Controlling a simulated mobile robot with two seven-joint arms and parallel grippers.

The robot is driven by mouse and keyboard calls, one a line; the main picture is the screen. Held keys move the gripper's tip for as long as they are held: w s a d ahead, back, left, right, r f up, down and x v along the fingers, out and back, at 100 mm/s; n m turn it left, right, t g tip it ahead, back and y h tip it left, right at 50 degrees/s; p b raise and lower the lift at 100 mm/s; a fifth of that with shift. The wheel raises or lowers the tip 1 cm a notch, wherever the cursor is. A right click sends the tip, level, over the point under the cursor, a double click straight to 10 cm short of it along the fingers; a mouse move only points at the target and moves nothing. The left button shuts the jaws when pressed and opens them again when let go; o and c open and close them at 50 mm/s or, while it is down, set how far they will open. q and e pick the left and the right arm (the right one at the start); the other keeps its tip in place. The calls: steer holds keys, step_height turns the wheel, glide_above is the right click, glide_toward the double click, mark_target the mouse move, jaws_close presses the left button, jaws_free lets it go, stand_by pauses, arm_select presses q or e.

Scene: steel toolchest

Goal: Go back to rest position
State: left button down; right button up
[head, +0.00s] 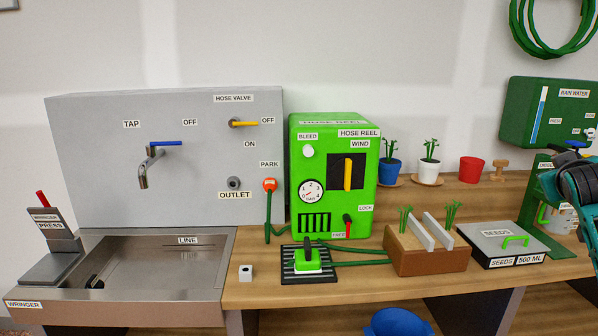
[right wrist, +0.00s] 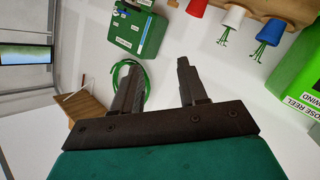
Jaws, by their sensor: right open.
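My right gripper (right wrist: 160,72) shows in the right wrist view with its two dark fingers spread apart and nothing between them. In the head view, a teal and black part of my right arm comes in at the right edge, in front of the green rain water stand; the fingertips cannot be made out there. My left gripper is not in view.
A bench carries a steel sink (head: 150,266), the green hose reel box (head: 328,218), a brown planter (head: 430,262) and a grey seeds box (head: 497,240). Behind are blue (head: 390,173), white (head: 428,173) and red (head: 471,170) pots. A rain water tank (head: 520,110) hangs right.

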steer(key=s+a+f+n+y, duration=0.2)
steer(key=s+a+f, duration=0.25)
steer(key=f, duration=0.65)
steer(key=s+a+f+n+y, duration=0.25)
steer(key=s+a+f, duration=0.2)
steer(key=f, duration=0.55)
steer(key=s+a+f+n+y, duration=0.2)
steer(key=s+a+f+n, duration=0.3)
steer(key=f, duration=0.6)
steer(key=s+a+f+m+g+y, duration=0.1)
steer(key=s+a+f+y, duration=0.1)
steer(key=s+a+f, duration=0.4)
steer(key=s+a+f+g+y, duration=0.2)
steer(key=s+a+f, duration=0.2)
steer(key=s, duration=0.4)
steer(key=a+m+t, duration=0.1)
steer(key=a+m, duration=0.4)
steer(key=a, duration=0.5)
steer(key=shift+s+a, duration=0.3)
steer(key=shift+s, duration=0.15)
steer(key=shift+r, duration=0.1)
steer(key=shift+c, duration=0.2)
